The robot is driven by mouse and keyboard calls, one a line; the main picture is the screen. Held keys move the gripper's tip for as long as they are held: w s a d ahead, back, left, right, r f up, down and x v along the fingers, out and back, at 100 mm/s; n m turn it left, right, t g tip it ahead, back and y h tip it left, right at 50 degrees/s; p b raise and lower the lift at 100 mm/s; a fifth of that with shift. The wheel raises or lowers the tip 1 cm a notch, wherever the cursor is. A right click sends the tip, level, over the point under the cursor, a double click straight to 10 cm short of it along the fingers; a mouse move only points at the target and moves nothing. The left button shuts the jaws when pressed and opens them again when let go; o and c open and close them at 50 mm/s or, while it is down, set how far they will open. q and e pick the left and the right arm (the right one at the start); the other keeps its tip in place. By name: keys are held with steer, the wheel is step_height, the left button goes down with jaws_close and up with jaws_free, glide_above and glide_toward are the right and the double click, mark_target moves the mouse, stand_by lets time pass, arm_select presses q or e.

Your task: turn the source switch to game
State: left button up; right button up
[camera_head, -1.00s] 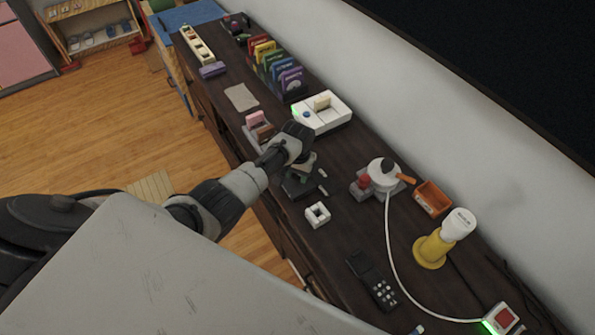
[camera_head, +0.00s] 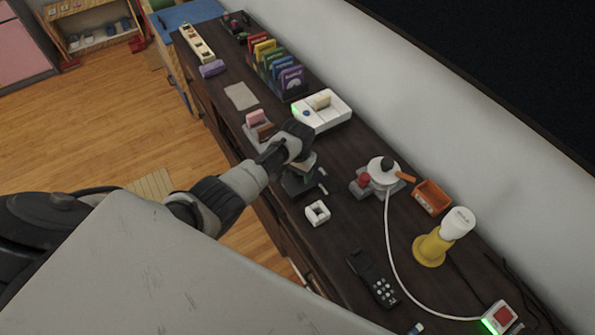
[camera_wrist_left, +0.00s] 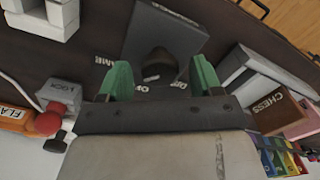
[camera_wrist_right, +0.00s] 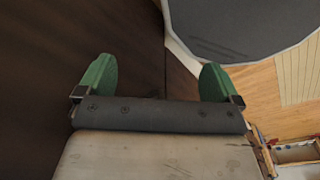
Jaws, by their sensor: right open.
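The source switch is a dark box with a dark round knob (camera_wrist_left: 158,64), seen in the left wrist view. Pale lettering beside the knob is partly hidden; "AME" and "OF" can be read. My left gripper (camera_wrist_left: 160,76) is open, with one green finger on each side of the knob; I cannot tell whether they touch it. In the head view, my left gripper (camera_head: 303,166) is over the switch box (camera_head: 297,186) and hides most of it. My right gripper (camera_wrist_right: 158,78) is open and empty in the right wrist view, over a dark surface.
Along the dark cabinet top stand a white console (camera_head: 322,112), a white square block (camera_head: 317,213), a round white device (camera_head: 383,172), an orange bin (camera_head: 432,197), a yellow stand (camera_head: 432,249) and a black phone (camera_head: 373,279). A wall is behind. Some bare cabinet top lies around the switch.

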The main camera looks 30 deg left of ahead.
arm_select(q)
step_height(320, 180, up, 11)
stand_by(0.7)
steer(key=shift+f, duration=0.1)
